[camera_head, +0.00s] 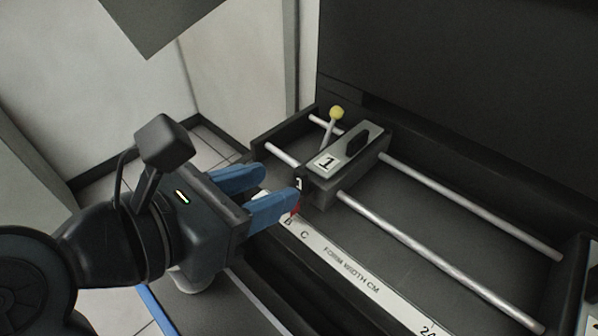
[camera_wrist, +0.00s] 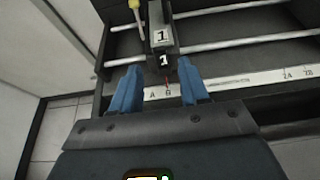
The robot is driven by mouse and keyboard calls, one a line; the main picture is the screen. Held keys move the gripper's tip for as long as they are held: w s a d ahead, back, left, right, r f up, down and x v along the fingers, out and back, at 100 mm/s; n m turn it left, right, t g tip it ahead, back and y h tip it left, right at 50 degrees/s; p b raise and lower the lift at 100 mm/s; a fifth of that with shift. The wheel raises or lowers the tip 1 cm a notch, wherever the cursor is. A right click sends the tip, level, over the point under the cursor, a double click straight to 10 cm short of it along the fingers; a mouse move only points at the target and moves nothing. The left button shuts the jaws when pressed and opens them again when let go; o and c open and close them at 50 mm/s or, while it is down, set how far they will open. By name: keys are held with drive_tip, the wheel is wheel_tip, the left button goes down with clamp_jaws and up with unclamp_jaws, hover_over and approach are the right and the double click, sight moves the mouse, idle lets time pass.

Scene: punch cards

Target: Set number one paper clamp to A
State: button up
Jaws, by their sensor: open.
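The number one paper clamp (camera_head: 338,160) is a dark block with a grey top labelled 1, riding on two metal rails. A lever with a yellow knob (camera_head: 336,112) rises at its far left side. In the wrist view the clamp (camera_wrist: 161,38) sits just beyond my fingertips. Its red pointer (camera_wrist: 167,83) shows close to the B mark on the white scale (camera_wrist: 225,84); the A mark lies left of it. My gripper (camera_head: 277,193) is open, its blue fingers at the near end of the clamp. In the wrist view the gripper (camera_wrist: 160,80) has a finger on either side of the pointer.
The two rails (camera_head: 440,256) run clear to the right of the clamp. The dark machine frame (camera_head: 268,136) closes the left end. A tall dark panel (camera_head: 470,80) stands behind. A pale wall (camera_head: 225,70) is at the left.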

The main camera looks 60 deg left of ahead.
sight(298, 177)
drive_tip(key=shift+p+x, duration=0.3)
drive_tip(key=shift+x, duration=2.4)
drive_tip(key=shift+c, duration=0.3)
drive_tip(key=shift+d, duration=0.1)
clamp_jaws()
